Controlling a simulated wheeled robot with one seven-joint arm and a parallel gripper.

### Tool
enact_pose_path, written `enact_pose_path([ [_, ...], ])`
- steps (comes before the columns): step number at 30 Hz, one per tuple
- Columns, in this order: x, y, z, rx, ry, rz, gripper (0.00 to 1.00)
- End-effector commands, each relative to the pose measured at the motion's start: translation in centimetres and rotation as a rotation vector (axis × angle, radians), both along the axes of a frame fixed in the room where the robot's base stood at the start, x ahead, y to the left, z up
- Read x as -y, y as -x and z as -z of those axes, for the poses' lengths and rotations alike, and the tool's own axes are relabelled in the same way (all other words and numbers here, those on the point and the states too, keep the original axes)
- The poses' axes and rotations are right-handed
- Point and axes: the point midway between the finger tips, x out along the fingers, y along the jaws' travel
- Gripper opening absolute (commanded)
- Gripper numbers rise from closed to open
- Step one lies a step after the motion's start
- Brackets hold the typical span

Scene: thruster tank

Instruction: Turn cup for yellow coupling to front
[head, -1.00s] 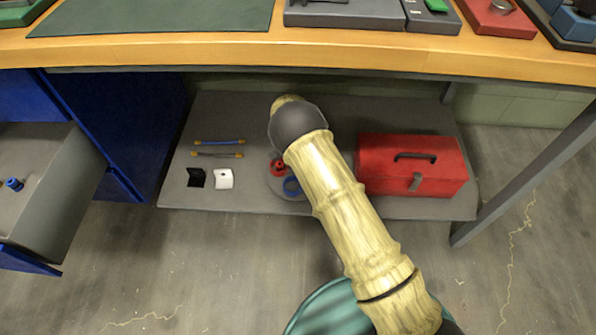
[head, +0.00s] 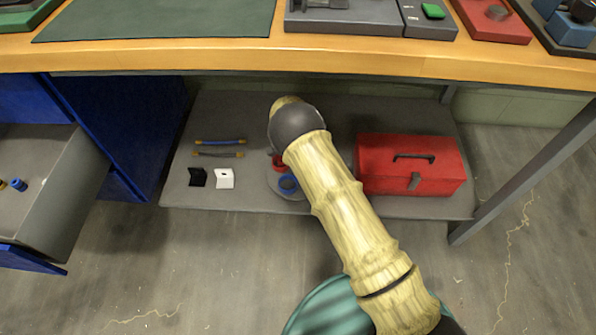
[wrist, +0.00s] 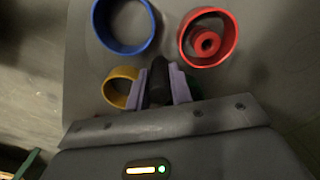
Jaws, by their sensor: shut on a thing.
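In the wrist view my gripper (wrist: 160,72) is shut on a dark upright piece (wrist: 158,88) between the cups. The yellow cup (wrist: 122,70) is just left of my fingers and partly hidden by them. The blue cup (wrist: 96,28) is beyond it at upper left and looks empty. The red cup (wrist: 233,44) is at upper right with a red coupling (wrist: 206,51) inside. A bit of green (wrist: 192,84) shows right of the fingers, mostly hidden. In the head view the red cup (head: 277,162) and blue cup (head: 288,185) show on a round grey base (head: 272,186); my arm hides the rest.
A red toolbox (head: 430,178) stands on the low shelf (head: 240,207) right of my arm. Black (head: 197,177) and white (head: 224,179) brackets and two rods lie left. The table edge (head: 300,58) is above. An open drawer (head: 50,190) holds small couplings at left.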

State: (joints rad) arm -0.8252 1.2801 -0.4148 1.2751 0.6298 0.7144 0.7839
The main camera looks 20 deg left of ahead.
Motion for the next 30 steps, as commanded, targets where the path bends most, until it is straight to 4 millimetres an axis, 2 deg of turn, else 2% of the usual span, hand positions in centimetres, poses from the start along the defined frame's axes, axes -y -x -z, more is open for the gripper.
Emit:
enact_pose_path([
  [15,-0.10,-0.03,-0.15,0.001,-0.002,0.267,0.02],
  [30,-0.10,-0.02,-0.14,0.001,-0.002,0.346,0.02],
])
